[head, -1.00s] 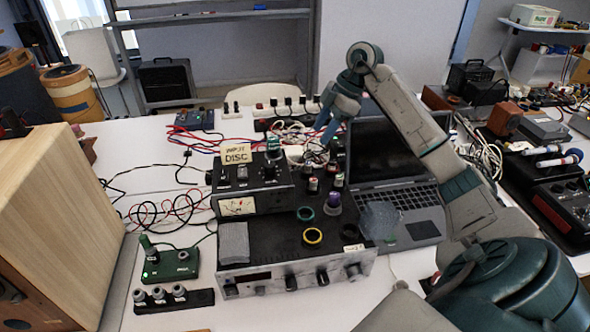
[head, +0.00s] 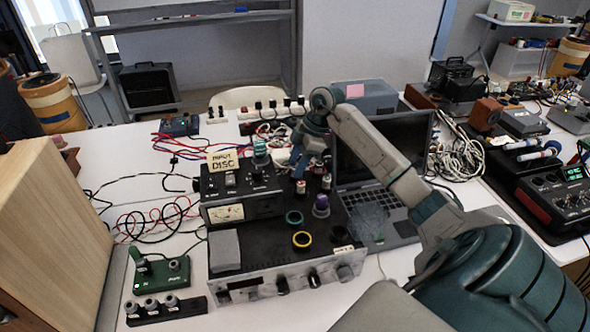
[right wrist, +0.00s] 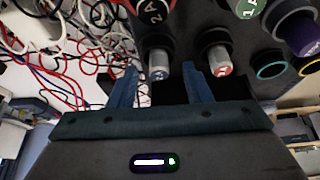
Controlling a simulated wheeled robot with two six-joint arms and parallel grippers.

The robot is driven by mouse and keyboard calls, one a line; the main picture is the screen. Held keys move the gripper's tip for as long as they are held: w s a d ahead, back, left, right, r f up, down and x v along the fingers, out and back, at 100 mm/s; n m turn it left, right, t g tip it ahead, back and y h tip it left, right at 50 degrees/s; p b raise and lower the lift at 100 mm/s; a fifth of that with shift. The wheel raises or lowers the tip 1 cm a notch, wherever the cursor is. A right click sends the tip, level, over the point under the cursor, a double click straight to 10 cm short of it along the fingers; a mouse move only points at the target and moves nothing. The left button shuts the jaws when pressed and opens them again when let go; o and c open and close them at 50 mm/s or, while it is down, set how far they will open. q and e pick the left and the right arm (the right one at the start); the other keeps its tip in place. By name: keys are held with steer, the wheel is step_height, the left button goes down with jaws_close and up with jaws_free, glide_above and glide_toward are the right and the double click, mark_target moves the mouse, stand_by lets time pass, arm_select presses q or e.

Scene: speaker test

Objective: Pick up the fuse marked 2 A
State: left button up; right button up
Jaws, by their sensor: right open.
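A black cap marked 2 A (right wrist: 155,12) shows at the top edge of the right wrist view, with a red ring beside it. Two silver cylinders with dark ends stand below it in that view, one with blue marking (right wrist: 158,64) and one with red marking (right wrist: 217,60). My right gripper (right wrist: 159,72) is open and empty. Its blue fingers frame the blue-marked cylinder in the picture; I cannot tell if they reach it. In the head view the right gripper (head: 298,164) hangs just above the small cylinders (head: 301,187) on the black amplifier top. My left gripper is not in view.
A purple knob (head: 321,205), a teal ring (head: 294,217) and a yellow ring (head: 302,239) sit nearby on the amplifier (head: 270,262). A meter box (head: 227,213) with an INPUT DISC sign stands left, an open laptop (head: 385,205) right. Cables lie behind.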

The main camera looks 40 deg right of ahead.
steer(key=shift+w+f, duration=0.15)
steer(key=shift+f, duration=0.05)
jaws_close()
steer(key=shift+r, duration=0.15)
